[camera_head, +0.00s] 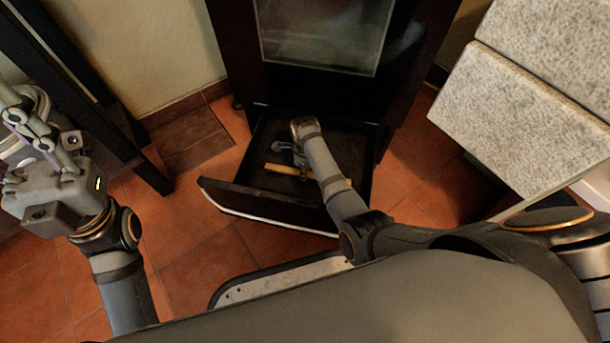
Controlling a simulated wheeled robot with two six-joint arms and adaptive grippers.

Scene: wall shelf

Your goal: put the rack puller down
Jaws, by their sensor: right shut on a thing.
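The rack puller (281,169) is a light wooden stick in the open drawer (262,203) under the oven. One end shows left of my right forearm; a similar light piece shows just right of it, and the middle is hidden behind my arm. My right gripper (299,160) reaches down into the drawer and is shut on the rack puller, its fingertips mostly hidden. I cannot tell whether the stick touches the drawer floor. My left gripper (22,132) is at the far left, away from the drawer; its finger gap is unclear.
The dark oven (325,35) with a glass door stands behind the drawer. Speckled stone worktops (530,115) are at the right. A dark-legged table or frame (125,140) stands at the left. Tiled floor (185,225) is clear left of the drawer.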

